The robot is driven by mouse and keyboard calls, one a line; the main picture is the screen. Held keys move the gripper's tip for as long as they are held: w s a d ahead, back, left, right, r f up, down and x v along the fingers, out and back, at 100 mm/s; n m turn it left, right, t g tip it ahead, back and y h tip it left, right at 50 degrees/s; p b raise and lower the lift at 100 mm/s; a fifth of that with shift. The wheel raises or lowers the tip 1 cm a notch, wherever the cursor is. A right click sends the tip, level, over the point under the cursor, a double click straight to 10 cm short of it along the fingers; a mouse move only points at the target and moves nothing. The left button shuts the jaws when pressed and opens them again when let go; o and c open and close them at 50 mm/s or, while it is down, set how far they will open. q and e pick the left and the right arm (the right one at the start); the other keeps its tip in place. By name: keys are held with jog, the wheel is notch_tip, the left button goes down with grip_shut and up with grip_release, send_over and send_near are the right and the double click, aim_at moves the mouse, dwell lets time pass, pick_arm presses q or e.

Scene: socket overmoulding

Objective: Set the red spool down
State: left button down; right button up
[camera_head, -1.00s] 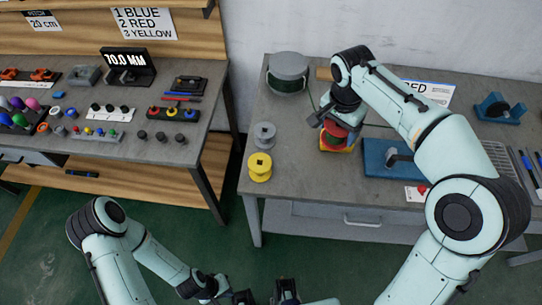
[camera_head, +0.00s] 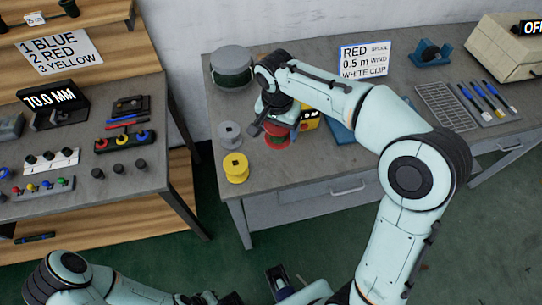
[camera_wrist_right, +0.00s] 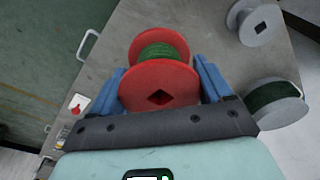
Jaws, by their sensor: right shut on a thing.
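My right gripper (camera_wrist_right: 162,88) is shut on the red spool (camera_wrist_right: 160,82), a fingertip on each side of it. The spool carries green wire, and its flange with a diamond-shaped hole faces the wrist camera. In the head view the red spool (camera_head: 277,141) is under my right gripper (camera_head: 277,127), over the grey bench (camera_head: 290,178), partly hidden. I cannot tell whether it touches the bench. A grey spool (camera_head: 230,135) and a yellow spool (camera_head: 236,168) stand to its left. My left arm shows at the bottom; its finger state is unclear.
A yellow device (camera_head: 309,120) sits right of the red spool. A large grey drum with green wire (camera_head: 232,66) stands behind. A sign (camera_head: 365,60) reads red spool, 0.5 m wind, white clip. The bench front near the spools is clear.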

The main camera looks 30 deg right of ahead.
notch_tip(320, 180, down, 14)
jog(key=shift+f+b, duration=0.15)
jog(key=shift+b, duration=0.5)
jog(key=shift+f, duration=0.25)
jog(key=o, duration=1)
jog(key=shift+r, duration=0.1)
jog(key=shift+c, duration=0.2)
jog(key=shift+r, duration=0.1)
jog(key=shift+r, duration=0.3)
jog(key=r, duration=0.7)
jog(key=s+a+r+p, duration=0.1)
jog(key=r, duration=0.3)
jog(key=shift+a+r, duration=0.1)
jog(key=shift+r, duration=0.15)
